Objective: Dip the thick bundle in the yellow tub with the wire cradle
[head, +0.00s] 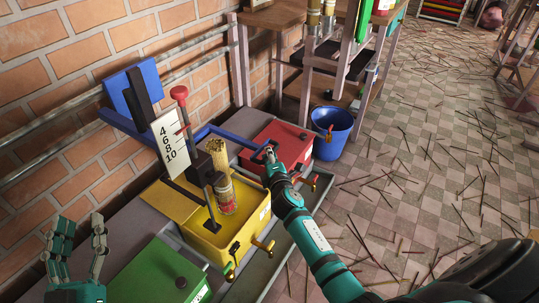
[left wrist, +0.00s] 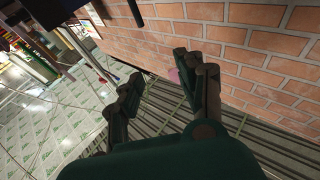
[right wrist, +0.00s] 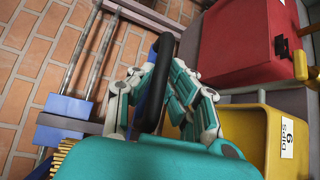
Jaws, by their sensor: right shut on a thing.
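The yellow tub (head: 248,213) stands open between a red and a green tub; its wall also shows in the right wrist view (right wrist: 248,125). The thick bundle (head: 218,160) of tan sticks stands nearly upright over the tub, its lower part (head: 225,195) wrapped with a label. The wire cradle is hard to tell from the dark rods beside the bundle. My right gripper (head: 270,152) is shut on a black handle (right wrist: 156,80) at the end of a blue lever (head: 225,131). My left gripper (head: 78,240) is open and empty at the lower left.
The red tub (head: 279,140) and green tub (head: 160,275) have closed lids. A white scale board (head: 168,142) and a red knob (head: 180,92) rise behind the yellow tub. A blue bucket (head: 333,128) stands on the floor. Loose sticks litter the tiles. A brick wall closes the left.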

